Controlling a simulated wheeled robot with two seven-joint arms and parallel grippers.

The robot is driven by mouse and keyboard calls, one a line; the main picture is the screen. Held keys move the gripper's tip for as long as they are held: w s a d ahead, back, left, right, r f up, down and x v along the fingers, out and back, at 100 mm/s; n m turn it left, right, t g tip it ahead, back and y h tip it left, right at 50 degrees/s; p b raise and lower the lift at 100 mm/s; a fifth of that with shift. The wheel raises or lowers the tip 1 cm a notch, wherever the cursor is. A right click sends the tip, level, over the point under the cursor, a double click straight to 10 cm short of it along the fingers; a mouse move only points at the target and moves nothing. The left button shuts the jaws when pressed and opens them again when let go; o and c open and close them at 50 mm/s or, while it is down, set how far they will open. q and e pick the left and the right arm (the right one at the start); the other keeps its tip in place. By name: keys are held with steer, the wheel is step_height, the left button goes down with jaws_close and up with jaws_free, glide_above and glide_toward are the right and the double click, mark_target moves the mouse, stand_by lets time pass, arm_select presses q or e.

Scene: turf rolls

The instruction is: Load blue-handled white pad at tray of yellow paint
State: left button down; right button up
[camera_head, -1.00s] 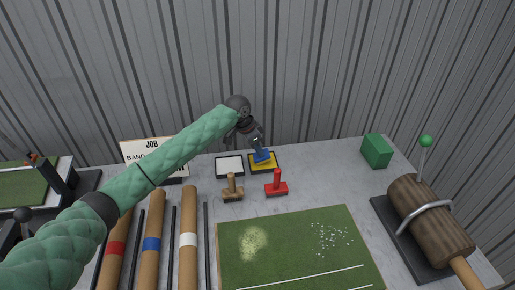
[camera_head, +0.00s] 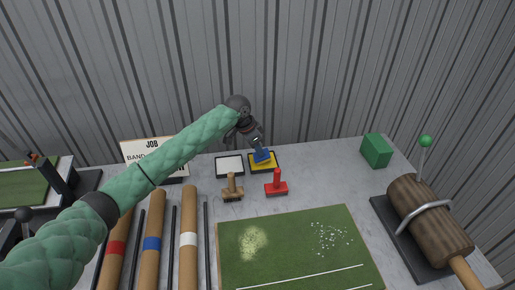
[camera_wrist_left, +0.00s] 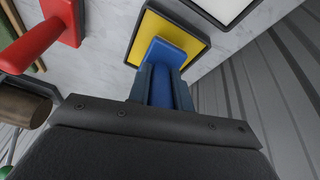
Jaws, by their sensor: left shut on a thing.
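The blue-handled pad (camera_head: 262,157) is at the tray of yellow paint (camera_head: 273,166) at the back of the table. In the left wrist view the blue handle and block (camera_wrist_left: 165,52) stand over the yellow paint (camera_wrist_left: 148,27). The pad's white face is hidden underneath, so I cannot tell whether it touches the paint. My left gripper (camera_head: 259,147) is shut on the blue handle, above the tray; it also shows in the left wrist view (camera_wrist_left: 162,88). My right gripper is not in view.
A tray of white paint (camera_head: 229,166) is just left of the yellow one. A brown-handled pad (camera_head: 232,187) and a red-handled pad (camera_head: 276,184) stand in front. Green turf (camera_head: 290,240) lies nearer, banded rolls (camera_head: 188,240) to its left, a brown roller (camera_head: 430,220) right, a green block (camera_head: 376,151) back right.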

arm_select(q)
steer(key=shift+r+p, duration=2.85)
steer(key=shift+r, duration=0.6)
